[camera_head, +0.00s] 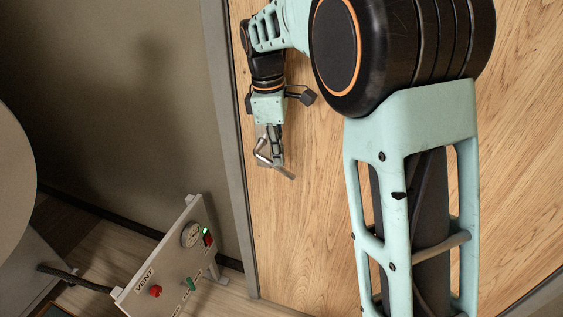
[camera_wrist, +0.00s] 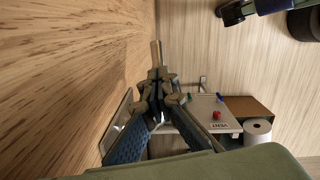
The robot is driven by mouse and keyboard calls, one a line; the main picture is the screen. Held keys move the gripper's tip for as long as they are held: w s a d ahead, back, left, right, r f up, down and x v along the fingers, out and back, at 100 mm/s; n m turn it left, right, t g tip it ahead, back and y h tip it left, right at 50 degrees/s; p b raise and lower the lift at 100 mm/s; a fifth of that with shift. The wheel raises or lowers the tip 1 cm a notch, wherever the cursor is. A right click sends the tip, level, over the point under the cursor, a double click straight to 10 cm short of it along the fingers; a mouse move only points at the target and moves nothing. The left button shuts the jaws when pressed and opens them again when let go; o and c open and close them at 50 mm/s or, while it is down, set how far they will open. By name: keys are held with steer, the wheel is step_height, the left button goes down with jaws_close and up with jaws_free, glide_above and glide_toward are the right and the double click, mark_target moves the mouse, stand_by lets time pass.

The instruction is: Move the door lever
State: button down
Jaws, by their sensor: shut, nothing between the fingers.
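The wooden door (camera_head: 300,225) fills the middle and right of the head view, and its face (camera_wrist: 75,65) runs along the left in the wrist view. The silver door lever (camera_head: 284,172) sticks out beside and below my gripper (camera_head: 276,150) in the head view. My gripper is shut with nothing held, close by the lever. Whether it touches the lever I cannot tell; the fingers partly hide it.
A grey panel (camera_head: 150,270) marked VENT, with a gauge and red and green controls, stands at lower left; it also shows in the wrist view (camera_wrist: 222,122). A white roll (camera_wrist: 257,131) stands right of it. The grey door frame (camera_head: 232,190) edges the door.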

steer(key=shift+f, duration=0.85)
steer(key=shift+a+r, duration=0.15)
steer(key=shift+r, duration=0.3)
steer(key=shift+w+a+r+p, duration=0.1)
steer(key=shift+a+r+p, duration=0.15)
steer(key=shift+a+p, duration=0.35)
steer(key=shift+a+r+p, duration=0.25)
steer(key=shift+a+p, duration=0.1)
steer(key=shift+p, duration=0.3)
steer(key=shift+a+f, duration=0.1)
steer(key=shift+a, duration=0.35)
step_height(320, 180, up, 12)
steer(key=shift+a, duration=0.3)
